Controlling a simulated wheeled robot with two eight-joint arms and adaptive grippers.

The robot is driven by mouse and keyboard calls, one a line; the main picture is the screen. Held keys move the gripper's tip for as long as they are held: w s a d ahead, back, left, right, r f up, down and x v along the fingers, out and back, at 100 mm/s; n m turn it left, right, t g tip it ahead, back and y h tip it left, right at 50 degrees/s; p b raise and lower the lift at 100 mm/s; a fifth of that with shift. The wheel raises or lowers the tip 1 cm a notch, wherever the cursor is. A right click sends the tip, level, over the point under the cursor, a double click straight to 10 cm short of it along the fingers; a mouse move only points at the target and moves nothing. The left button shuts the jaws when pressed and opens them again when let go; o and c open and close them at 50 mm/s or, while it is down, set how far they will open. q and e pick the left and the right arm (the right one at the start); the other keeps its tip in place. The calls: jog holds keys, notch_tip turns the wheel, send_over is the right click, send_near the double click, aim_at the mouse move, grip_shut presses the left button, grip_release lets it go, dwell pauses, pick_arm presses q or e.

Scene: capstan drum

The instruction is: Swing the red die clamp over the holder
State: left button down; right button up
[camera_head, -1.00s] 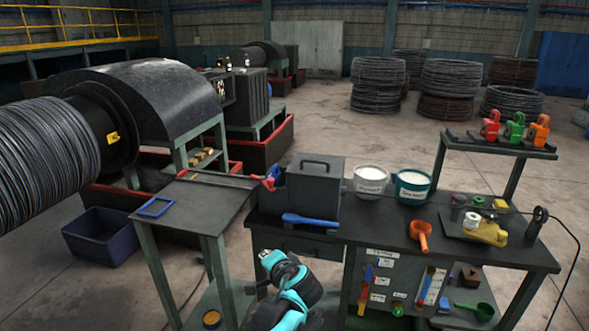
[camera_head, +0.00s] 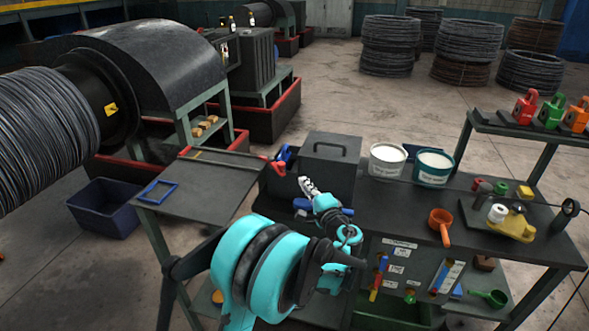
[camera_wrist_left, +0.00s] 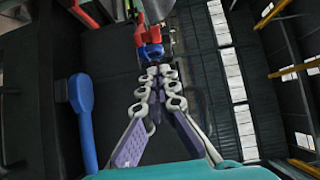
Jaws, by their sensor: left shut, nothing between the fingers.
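The red die clamp (camera_head: 279,167) sits at the left side of the black box with a handle (camera_head: 331,150), beside a blue part (camera_head: 286,153). In the left wrist view the red piece (camera_wrist_left: 147,12) is at the top, with blue just below it. My left gripper (camera_head: 304,182) is shut and empty, in front of the box and to the right of the clamp. In the left wrist view its closed fingertips (camera_wrist_left: 160,72) point at the blue and red parts; I cannot tell whether they touch. The holder is not clearly distinguishable. My right gripper is out of view.
A blue-handled tool lies by the box, seen in the left wrist view (camera_wrist_left: 84,115). Two buckets (camera_head: 387,160) (camera_head: 433,168) and an orange ladle (camera_head: 441,224) stand on the bench to the right. A side table (camera_head: 205,190) holds a blue frame (camera_head: 158,192).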

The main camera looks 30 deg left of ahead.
pick_arm(q)
jog(key=b+x, duration=0.2)
jog(key=x, duration=0.8)
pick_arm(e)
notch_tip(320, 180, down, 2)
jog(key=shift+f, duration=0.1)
pick_arm(q)
jog(key=shift+s+a, duration=0.1)
jog(key=shift+s+a+m+t+h, duration=0.1)
jog(key=shift+s+m+t+h, duration=0.2)
jog(key=shift+t, duration=0.1)
